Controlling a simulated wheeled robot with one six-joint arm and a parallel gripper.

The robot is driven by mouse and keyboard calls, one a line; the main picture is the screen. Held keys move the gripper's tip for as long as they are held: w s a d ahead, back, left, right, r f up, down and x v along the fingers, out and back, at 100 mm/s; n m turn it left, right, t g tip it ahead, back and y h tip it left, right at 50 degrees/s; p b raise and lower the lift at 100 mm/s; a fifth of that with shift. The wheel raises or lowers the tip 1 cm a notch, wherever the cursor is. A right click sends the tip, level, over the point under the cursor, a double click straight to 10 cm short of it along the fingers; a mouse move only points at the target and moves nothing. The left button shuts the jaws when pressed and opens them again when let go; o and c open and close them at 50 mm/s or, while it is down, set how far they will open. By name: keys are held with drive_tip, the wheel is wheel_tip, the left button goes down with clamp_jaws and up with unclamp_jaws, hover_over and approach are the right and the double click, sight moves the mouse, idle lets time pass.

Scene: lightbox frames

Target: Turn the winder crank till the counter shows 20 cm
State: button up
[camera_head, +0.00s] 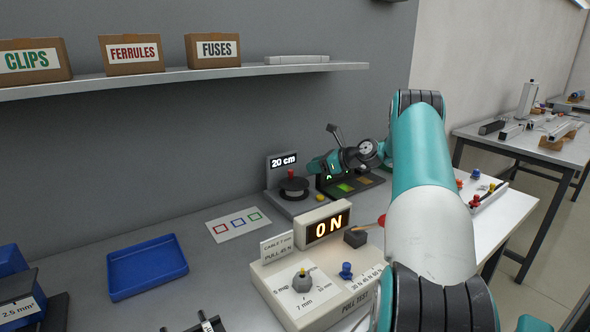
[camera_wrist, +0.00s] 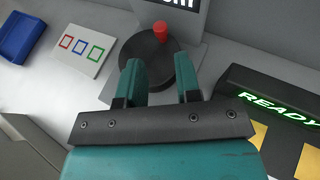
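The winder (camera_head: 293,188) is a dark round disc on a grey base against the back wall, with a red crank knob (camera_head: 291,174) standing on it. The counter (camera_head: 283,161) behind it reads "20 cm". In the wrist view the disc (camera_wrist: 148,62) lies beyond my fingertips, and the red knob (camera_wrist: 161,31) stands near its far edge. My gripper (camera_wrist: 160,72) is open and empty, its two teal fingers apart over the near part of the disc. The knob is clear of both fingers. In the head view my gripper (camera_head: 316,165) is just right of the winder.
A dark panel with lit "READY" text (camera_wrist: 277,107) and coloured patches is right of the winder. A card with coloured squares (camera_head: 238,223) and a blue tray (camera_head: 147,268) lie left. The pull-test box (camera_head: 327,228), showing "0 N", stands in front. A shelf (camera_head: 180,77) hangs above.

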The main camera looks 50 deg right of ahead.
sight(291, 170)
drive_tip(key=x, duration=0.8)
drive_tip(key=shift+p, duration=0.35)
clamp_jaws()
